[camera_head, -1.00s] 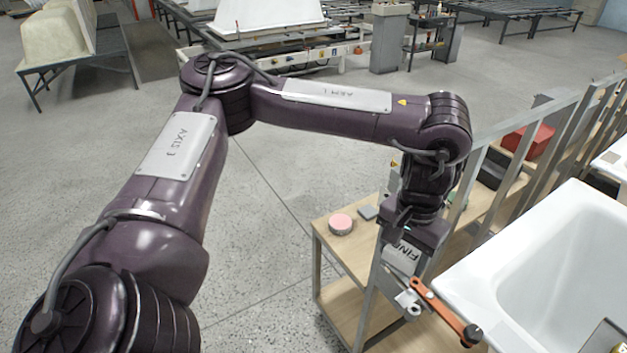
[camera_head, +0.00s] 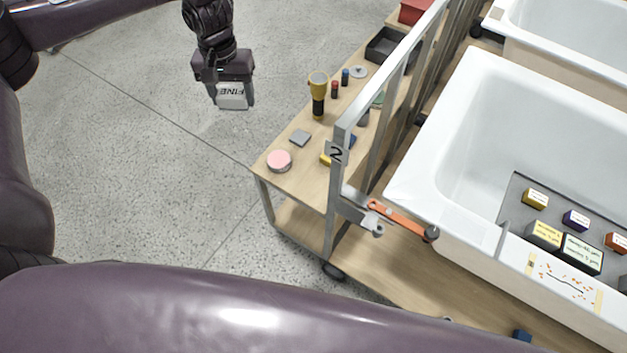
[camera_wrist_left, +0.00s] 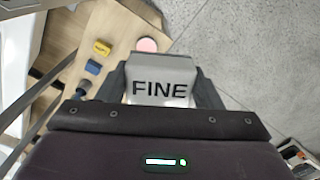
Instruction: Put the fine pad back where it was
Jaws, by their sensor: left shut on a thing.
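The fine pad (camera_head: 232,95) is a light grey block with the word FINE on it. My left gripper (camera_head: 230,97) is shut on it and holds it in the air over the floor, left of the wooden cart (camera_head: 287,185). In the left wrist view the fine pad (camera_wrist_left: 160,85) sits between the two dark fingers of my left gripper (camera_wrist_left: 161,84). My right gripper does not show. A tray (camera_head: 510,205) in the near bathtub holds several small coloured blocks, some labelled.
A metal frame (camera_head: 342,190) with an orange lever (camera_head: 400,218) stands between cart and bathtub (camera_head: 480,80).

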